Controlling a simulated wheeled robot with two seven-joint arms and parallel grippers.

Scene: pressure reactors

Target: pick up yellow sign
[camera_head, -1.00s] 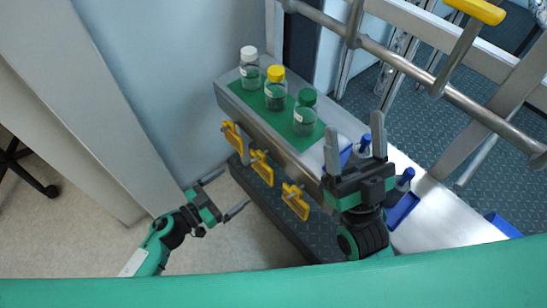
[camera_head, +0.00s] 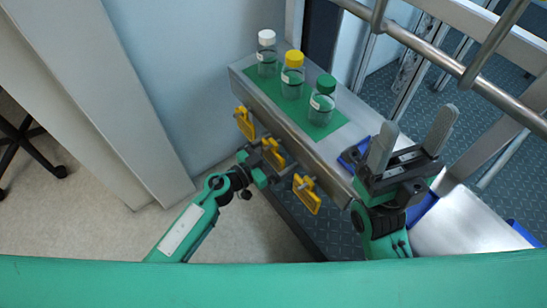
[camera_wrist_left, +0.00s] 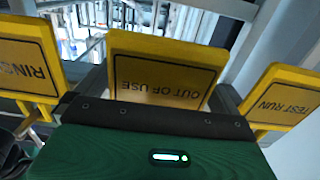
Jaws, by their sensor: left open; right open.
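Three yellow signs hang along the side of the metal shelf: the left one (camera_head: 244,122), the middle one (camera_head: 273,152) and the right one (camera_head: 307,193). My left gripper (camera_head: 265,162) is open at the middle sign, partly overlapping it in the head view. In the left wrist view, the sign reading OUT OF USE (camera_wrist_left: 163,72) appears upside down between my fingers, with the RINSE sign (camera_wrist_left: 27,60) on the left and the TEST RUN sign (camera_wrist_left: 284,98) on the right. I cannot tell whether the fingers touch it. My right gripper (camera_head: 412,137) is open and empty above the shelf's right part.
On the shelf's green mat (camera_head: 290,110) stand bottles with white (camera_head: 267,55), yellow (camera_head: 292,75) and green (camera_head: 321,100) caps. Blue items lie near my right gripper. A metal rail (camera_head: 440,62) crosses the upper right.

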